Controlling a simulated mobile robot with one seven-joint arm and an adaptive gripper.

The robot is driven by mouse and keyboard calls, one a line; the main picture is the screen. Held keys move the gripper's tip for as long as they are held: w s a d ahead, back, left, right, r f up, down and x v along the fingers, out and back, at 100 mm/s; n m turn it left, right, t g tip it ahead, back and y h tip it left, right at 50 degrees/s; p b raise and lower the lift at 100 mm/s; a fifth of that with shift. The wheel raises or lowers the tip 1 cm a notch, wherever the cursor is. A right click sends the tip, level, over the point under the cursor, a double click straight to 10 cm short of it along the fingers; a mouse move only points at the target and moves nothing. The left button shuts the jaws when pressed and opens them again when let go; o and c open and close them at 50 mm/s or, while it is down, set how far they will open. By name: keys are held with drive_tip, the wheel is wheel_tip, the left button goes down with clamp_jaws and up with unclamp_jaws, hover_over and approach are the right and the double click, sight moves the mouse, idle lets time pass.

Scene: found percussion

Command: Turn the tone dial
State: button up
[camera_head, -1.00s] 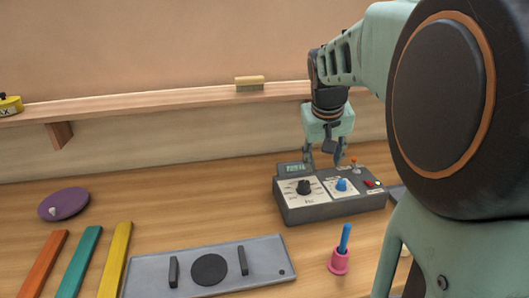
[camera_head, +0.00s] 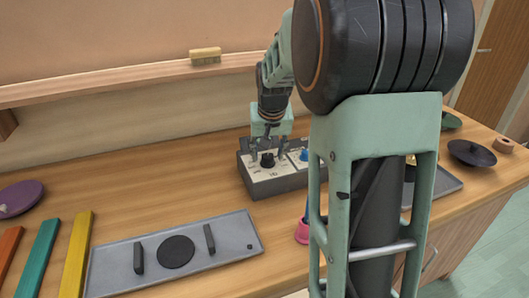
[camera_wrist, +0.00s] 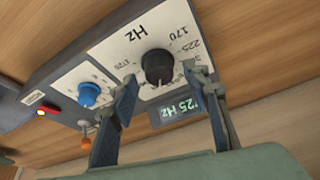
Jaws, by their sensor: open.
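A grey control box (camera_head: 283,184) stands on the wooden bench. Its black dial (camera_head: 267,160) sits on a white panel; in the wrist view the black dial (camera_wrist: 158,67) is ringed by a scale marked Hz with numbers such as 170 and 225. A small display (camera_wrist: 181,111) beside it reads "25 Hz" at its visible end. A blue knob (camera_wrist: 89,95) is on the neighbouring panel. My gripper (camera_head: 268,156) is above the box at the black dial. In the wrist view my gripper (camera_wrist: 167,97) is open, its fingers on either side of the dial; contact cannot be told.
An orange-tipped toggle (camera_wrist: 86,143) and a red button (camera_wrist: 54,110) are on the box. A grey tray (camera_head: 110,270) and coloured bars (camera_head: 38,258) lie left. A pink cup (camera_head: 302,232) is partly hidden by my arm. A shelf with an eraser (camera_head: 205,56) runs behind.

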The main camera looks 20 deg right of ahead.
drive_tip(key=shift+w+f, duration=0.2)
drive_tip(key=shift+f, duration=0.35)
drive_tip(key=c, duration=1.1)
drive_tip(key=shift+m, duration=0.3)
drive_tip(key=shift+m+h, duration=0.5)
drive_tip(key=shift+m, duration=0.6)
drive_tip(key=shift+w+m+g+h+b, duration=0.1)
drive_tip(key=shift+m+g+h+b, duration=0.35)
drive_tip(key=shift+m, duration=1.05)
drive_tip(key=shift+a, duration=0.1)
